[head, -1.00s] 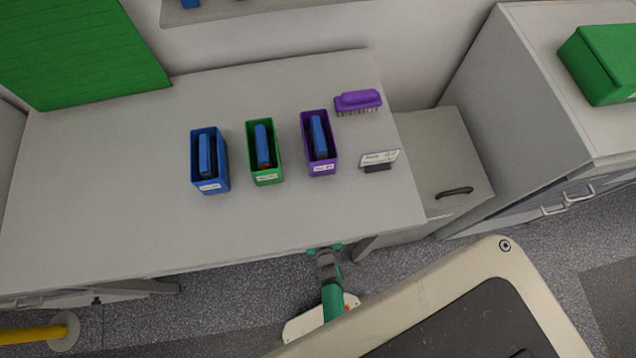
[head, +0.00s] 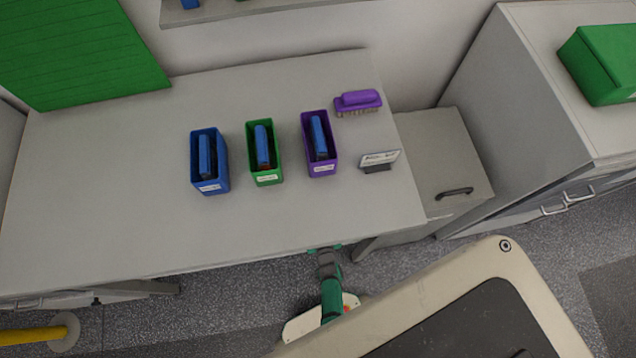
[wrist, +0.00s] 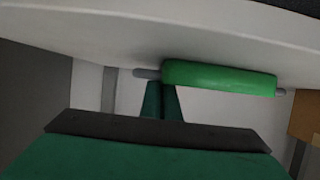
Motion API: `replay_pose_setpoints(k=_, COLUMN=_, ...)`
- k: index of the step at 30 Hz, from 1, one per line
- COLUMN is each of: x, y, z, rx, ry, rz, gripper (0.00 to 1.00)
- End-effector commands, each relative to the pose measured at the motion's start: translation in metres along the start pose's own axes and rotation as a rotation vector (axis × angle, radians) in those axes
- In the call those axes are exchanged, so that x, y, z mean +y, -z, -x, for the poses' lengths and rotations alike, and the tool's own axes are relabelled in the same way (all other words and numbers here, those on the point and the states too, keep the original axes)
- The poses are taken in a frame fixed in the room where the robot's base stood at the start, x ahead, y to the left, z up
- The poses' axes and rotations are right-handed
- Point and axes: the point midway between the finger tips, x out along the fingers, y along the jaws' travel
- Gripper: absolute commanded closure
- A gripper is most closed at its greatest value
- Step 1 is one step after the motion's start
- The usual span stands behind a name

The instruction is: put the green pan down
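No green thing in view is clearly a pan. A rounded green bar (wrist: 220,78) with grey ends shows in the wrist view, just below a pale edge. I cannot tell whether it is part of the pan. My gripper (wrist: 161,86) has its two dark green fingers close together, their tips at the bar's left end. I cannot tell whether they touch or hold it. In the head view my gripper (head: 325,248) is at the table's front edge, partly hidden. A green bin (head: 265,177) with a blue block stands on the table (head: 110,200).
A blue bin (head: 210,186) and a purple bin (head: 322,168) flank the green one. A purple brush (head: 358,101) and a small sign (head: 379,160) stand right of them. The table's left and front are clear. A green box (head: 605,65) sits on the right cabinet.

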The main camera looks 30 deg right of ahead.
Motion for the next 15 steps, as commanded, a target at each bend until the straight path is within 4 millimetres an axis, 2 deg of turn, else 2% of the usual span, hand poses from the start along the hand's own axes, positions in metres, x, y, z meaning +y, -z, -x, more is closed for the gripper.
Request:
replay_pose_setpoints(k=1, x=-0.0001, y=-0.0006, z=-0.0008, rx=0.001, ry=0.0, rz=0.0, gripper=0.96)
replay_pose_setpoints(k=3, x=0.0, y=-0.0004, z=-0.0005, rx=0.001, ry=0.0, rz=0.0, gripper=0.79)
replay_pose_setpoints(k=15, x=0.0007, y=0.0016, z=0.0008, rx=0.0, ry=-0.001, rz=0.0, gripper=0.79)
